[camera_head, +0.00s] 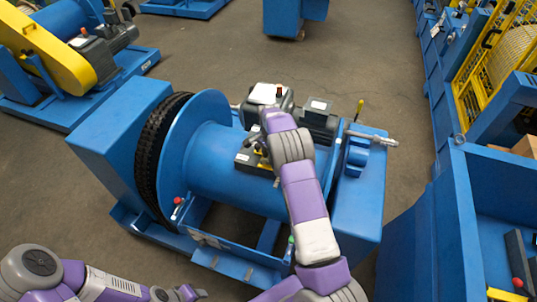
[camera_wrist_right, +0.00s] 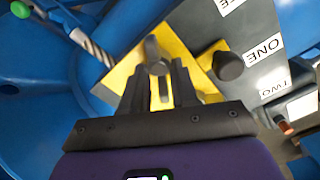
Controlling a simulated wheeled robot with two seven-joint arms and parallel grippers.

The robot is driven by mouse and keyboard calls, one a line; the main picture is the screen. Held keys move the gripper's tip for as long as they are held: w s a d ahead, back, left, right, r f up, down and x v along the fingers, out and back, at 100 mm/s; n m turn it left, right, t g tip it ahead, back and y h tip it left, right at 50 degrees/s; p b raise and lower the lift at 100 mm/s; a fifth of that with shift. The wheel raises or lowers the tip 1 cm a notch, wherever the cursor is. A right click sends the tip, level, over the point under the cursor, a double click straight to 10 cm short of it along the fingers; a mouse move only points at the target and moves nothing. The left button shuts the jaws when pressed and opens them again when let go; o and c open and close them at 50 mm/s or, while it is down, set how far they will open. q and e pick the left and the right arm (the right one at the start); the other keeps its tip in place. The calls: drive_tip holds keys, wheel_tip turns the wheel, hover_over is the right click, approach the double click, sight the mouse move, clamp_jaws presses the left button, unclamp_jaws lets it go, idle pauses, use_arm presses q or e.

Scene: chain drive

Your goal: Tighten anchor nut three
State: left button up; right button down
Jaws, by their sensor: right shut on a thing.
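In the head view my right arm reaches over the blue drum (camera_head: 225,160) to a dark block with yellow parts (camera_head: 245,160). My right gripper (camera_head: 262,152) is mostly hidden there by its own wrist. In the right wrist view the right gripper (camera_wrist_right: 160,80) is shut on a dark knob-like piece (camera_wrist_right: 152,48) above a yellow plate (camera_wrist_right: 122,75). A similar dark knob (camera_wrist_right: 228,65) stands free beside it, near a grey panel (camera_wrist_right: 262,50) labelled ONE, TWO and a cut-off word ending in E. I cannot tell which nut is held. My left gripper (camera_head: 188,293) is low at the left, its jaws unclear.
A twisted metal rod (camera_wrist_right: 92,47) with a blue, green-tipped end lies close left of the right gripper. Blue bins (camera_head: 470,190) line the right side.

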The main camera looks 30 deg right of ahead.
drive_tip(key=m, duration=0.3)
drive_tip(key=m+p, duration=0.1)
drive_tip(key=m, duration=0.2)
drive_tip(key=shift+r+m, duration=0.2)
drive_tip(key=shift+m, duration=0.1)
drive_tip(key=m, duration=0.5)
drive_tip(key=shift+p, duration=0.3)
drive_tip(key=c, duration=1.3)
unclamp_jaws()
drive_tip(key=shift+o, duration=0.5)
drive_tip(key=shift+s+a, duration=0.1)
drive_tip(key=shift+s, duration=0.05)
drive_tip(key=shift+f, duration=0.1)
wheel_tip(320, 180, up, 8)
drive_tip(key=shift+f+p, duration=0.15)
drive_tip(key=shift+p, duration=0.15)
